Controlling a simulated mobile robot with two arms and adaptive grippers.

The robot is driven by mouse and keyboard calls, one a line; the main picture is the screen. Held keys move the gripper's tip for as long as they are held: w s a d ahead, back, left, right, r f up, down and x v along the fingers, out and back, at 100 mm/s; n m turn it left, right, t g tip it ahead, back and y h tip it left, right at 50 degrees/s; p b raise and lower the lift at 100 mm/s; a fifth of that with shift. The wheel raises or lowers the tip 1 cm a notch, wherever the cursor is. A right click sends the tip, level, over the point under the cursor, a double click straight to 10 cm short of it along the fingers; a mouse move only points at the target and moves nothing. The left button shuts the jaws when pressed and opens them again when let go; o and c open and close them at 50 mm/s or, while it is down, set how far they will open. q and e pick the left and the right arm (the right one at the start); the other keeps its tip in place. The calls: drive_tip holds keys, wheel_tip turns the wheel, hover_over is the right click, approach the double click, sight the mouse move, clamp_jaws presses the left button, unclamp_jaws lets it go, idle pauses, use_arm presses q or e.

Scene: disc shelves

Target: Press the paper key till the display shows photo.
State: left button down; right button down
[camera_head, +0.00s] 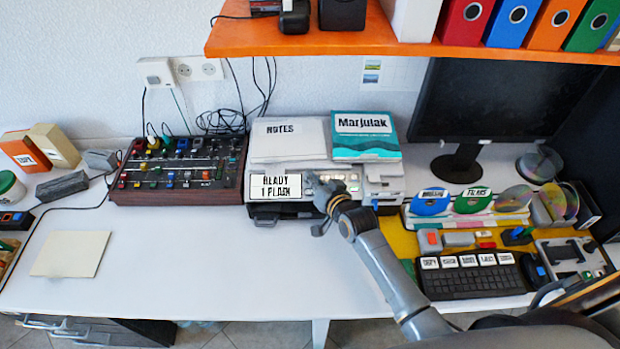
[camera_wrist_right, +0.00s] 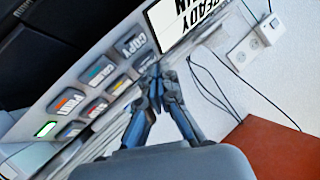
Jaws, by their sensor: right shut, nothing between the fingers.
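The printer (camera_head: 383,184) stands against the wall. Its display (camera_head: 275,187) reads "READY" over "1 PLAIN"; part of it also shows in the right wrist view (camera_wrist_right: 188,18). The wrist view shows a panel with two rows of keys, among them a key marked COPY (camera_wrist_right: 129,46). I cannot read a paper key; part of the near row is behind my fingers. My right gripper (camera_head: 322,188) is shut and empty at the panel, just right of the display. Its fingertips (camera_wrist_right: 154,82) are close to the keys by COPY; I cannot tell whether they touch. My left gripper is not in view.
Papers marked NOTES (camera_head: 288,138) and a Marjulak pack (camera_head: 362,135) lie on top of the printer. A mixer (camera_head: 180,170) stands left of it. A keyboard (camera_head: 465,283) and discs (camera_head: 472,200) are at right. The orange shelf (camera_head: 375,40) overhangs. The front middle tabletop is clear.

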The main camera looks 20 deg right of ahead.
drive_tip(key=shift+w+f+b, duration=0.15)
drive_tip(key=shift+f+b, duration=0.15)
drive_tip(key=shift+f, duration=0.1)
idle(0.5)
idle(0.3)
drive_tip(key=shift+s+r+p, duration=0.4)
drive_tip(key=shift+r+p, duration=0.35)
drive_tip(key=shift+p, duration=0.3)
drive_tip(key=r+p, duration=0.1)
drive_tip(key=p, duration=0.1)
drive_tip(key=s+r+p, duration=0.1)
drive_tip(key=r, duration=0.1)
drive_tip(key=s+r+p, duration=0.1)
drive_tip(key=p, duration=0.1)
drive_tip(key=shift+s+a+r+p, duration=0.2)
drive_tip(key=shift+a+p, duration=0.1)
drive_tip(key=shift+a, duration=0.1)
drive_tip(key=shift+w, duration=0.1)
drive_tip(key=shift+f, duration=0.1)
